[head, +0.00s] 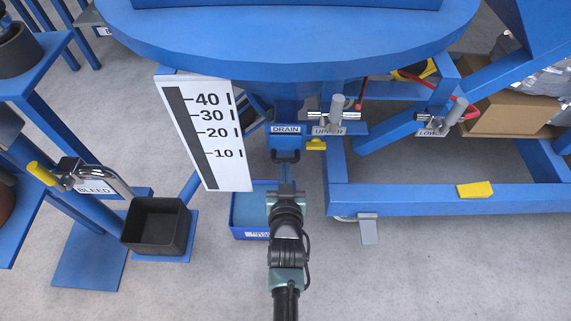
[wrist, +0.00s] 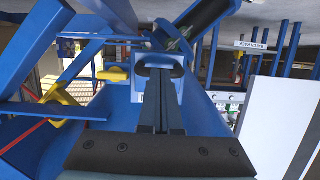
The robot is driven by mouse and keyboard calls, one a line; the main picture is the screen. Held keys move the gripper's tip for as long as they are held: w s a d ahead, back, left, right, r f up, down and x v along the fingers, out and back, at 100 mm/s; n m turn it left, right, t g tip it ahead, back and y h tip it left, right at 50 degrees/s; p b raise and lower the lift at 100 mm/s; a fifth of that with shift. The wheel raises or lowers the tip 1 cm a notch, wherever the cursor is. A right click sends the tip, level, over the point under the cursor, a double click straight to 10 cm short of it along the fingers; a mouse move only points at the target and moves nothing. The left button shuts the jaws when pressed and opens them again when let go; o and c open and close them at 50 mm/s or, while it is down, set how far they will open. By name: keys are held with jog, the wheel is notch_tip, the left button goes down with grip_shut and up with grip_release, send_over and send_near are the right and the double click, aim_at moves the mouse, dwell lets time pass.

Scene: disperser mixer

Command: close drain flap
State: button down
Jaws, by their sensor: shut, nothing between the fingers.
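The drain outlet, with its DRAIN label (head: 285,129), hangs under the big blue vessel (head: 290,45) in the head view. A dark loop handle (head: 286,155) sits just below the label. In the wrist view a dark handle (wrist: 160,60) on a blue part is straight ahead of the fingertips. How far the flap stands open is hard to tell. My gripper (head: 286,188) is below the handle in the head view, over the blue bin. In the wrist view my gripper (wrist: 160,80) has its fingers together and empty, pointing at the handle; contact cannot be told.
A blue bin (head: 236,212) stands on the floor beneath the drain. The white level scale (head: 240,178) hangs left of it. Valves labelled UPPER (head: 329,131) and LOWER (head: 430,132) are to the right. A dark square container (head: 157,238) is at left. A blue frame beam (head: 410,200) runs right.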

jog(key=shift+w+f+b, duration=0.3)
jog(key=shift+f, duration=0.25)
dwell(0.4)
